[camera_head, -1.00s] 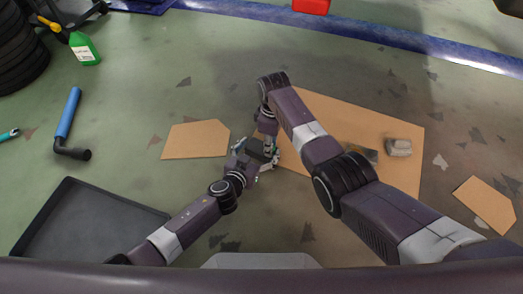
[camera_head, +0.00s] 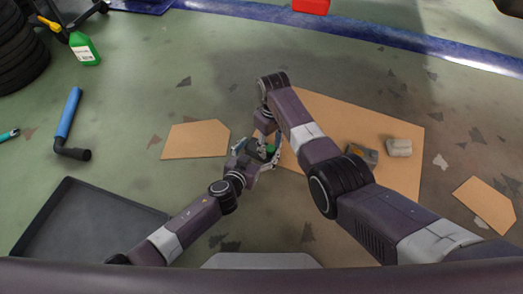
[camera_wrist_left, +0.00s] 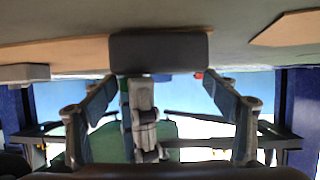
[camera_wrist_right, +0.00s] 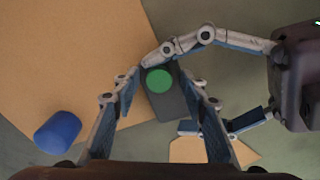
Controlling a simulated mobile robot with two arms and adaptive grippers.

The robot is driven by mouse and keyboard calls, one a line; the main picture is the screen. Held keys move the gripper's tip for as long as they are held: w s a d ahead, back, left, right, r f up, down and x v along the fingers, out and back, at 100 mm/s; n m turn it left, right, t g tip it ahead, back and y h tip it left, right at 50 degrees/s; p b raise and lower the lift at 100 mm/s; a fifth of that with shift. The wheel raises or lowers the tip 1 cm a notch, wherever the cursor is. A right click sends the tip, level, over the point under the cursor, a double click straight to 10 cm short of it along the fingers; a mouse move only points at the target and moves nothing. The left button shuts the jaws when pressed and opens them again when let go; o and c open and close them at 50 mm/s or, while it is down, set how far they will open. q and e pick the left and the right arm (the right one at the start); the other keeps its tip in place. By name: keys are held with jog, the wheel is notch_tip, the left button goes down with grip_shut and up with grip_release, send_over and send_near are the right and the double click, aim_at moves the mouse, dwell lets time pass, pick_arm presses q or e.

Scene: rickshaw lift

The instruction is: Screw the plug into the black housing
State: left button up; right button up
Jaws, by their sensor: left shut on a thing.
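My left gripper (camera_head: 268,157) is shut on the black housing (camera_wrist_left: 160,52), a dark block held across its fingertips. The housing (camera_wrist_right: 172,100) also shows in the right wrist view, with a round green disc (camera_wrist_right: 160,79), seemingly the plug, at its upper end. How deep the plug sits cannot be told. The green (camera_head: 271,148) shows small in the head view. My right gripper (camera_wrist_right: 158,86) is open above the housing, one finger on each side, apart from the plug. In the head view the right gripper (camera_head: 263,142) is partly hidden among the left fingers.
A cardboard sheet (camera_head: 330,112) lies under my right arm, with a grey block (camera_head: 398,147) and a grey-orange block (camera_head: 362,153) on it. A blue cylinder (camera_wrist_right: 58,132) lies at the sheet's edge.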

jog(key=shift+r, duration=2.25)
jog(key=shift+c, duration=0.3)
jog(key=r+n, duration=0.1)
jog(key=n, duration=0.1)
jog(key=shift+w+d+r+n, duration=0.1)
jog(key=shift+w+r+n, duration=0.1)
jog(key=shift+r+n, duration=0.2)
jog(key=r+n, duration=0.1)
jog(key=n, duration=0.2)
jog(key=shift+s+r+n, duration=0.15)
jog(key=shift+r+n, duration=0.15)
jog(key=shift+r, duration=0.05)
